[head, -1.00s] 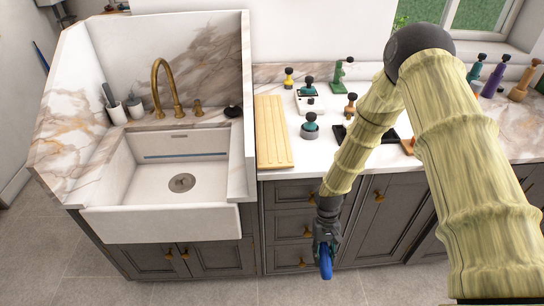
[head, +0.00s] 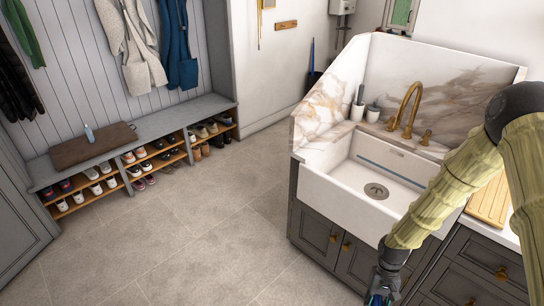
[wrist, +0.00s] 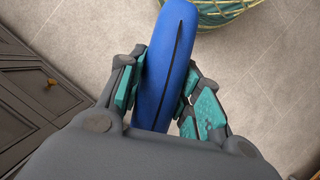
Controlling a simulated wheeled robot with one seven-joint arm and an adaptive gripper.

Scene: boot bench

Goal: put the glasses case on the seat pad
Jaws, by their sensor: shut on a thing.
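The glasses case is a long blue rounded case with a dark seam (wrist: 165,60). My gripper (wrist: 158,100) is shut on it in the wrist view, with a teal-padded finger on each side. In the head view my gripper (head: 381,283) hangs low at the bottom, in front of the cabinets, and the case is mostly hidden or cut off there. The brown seat pad (head: 93,147) lies on the grey boot bench (head: 160,126) at the left, far from my gripper.
Shoes (head: 95,181) fill cubbies under the bench, and coats (head: 180,45) hang above it. A sink (head: 345,200) in a cabinet stands at right. Open tiled floor (head: 190,240) lies between. A green-gold basket (wrist: 225,10) is on the floor in the wrist view.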

